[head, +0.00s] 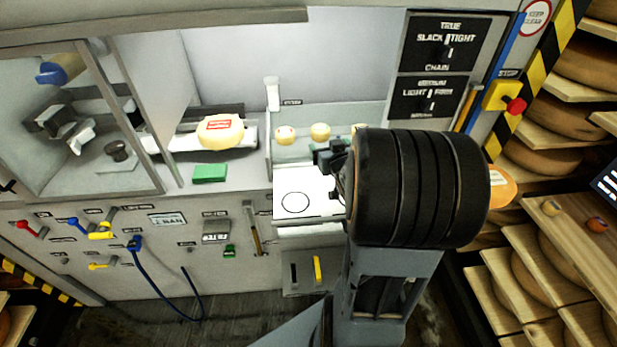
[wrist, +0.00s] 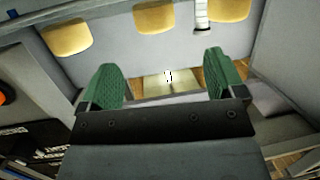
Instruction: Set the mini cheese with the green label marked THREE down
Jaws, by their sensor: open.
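My gripper (wrist: 172,82) is open in the wrist view, its two green-padded fingers well apart. No cheese is held between them. Beyond the gap lies a pale patch with a small dark mark; I cannot tell what it is. Small yellow cheeses (wrist: 153,17) lie beyond the fingertips, apart from them. In the head view small pale-yellow cheeses (head: 320,131) sit in a row on the counter behind a white panel with a drawn circle (head: 295,203). No green label marked THREE can be read. My black arm hides most of the gripper and part of the row there.
A larger cheese with a red label (head: 221,130) sits on a tray at left, a green block (head: 210,173) in front of it. A white post (head: 272,94) stands behind the row. Shelves of cheese wheels (head: 570,110) fill the right side.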

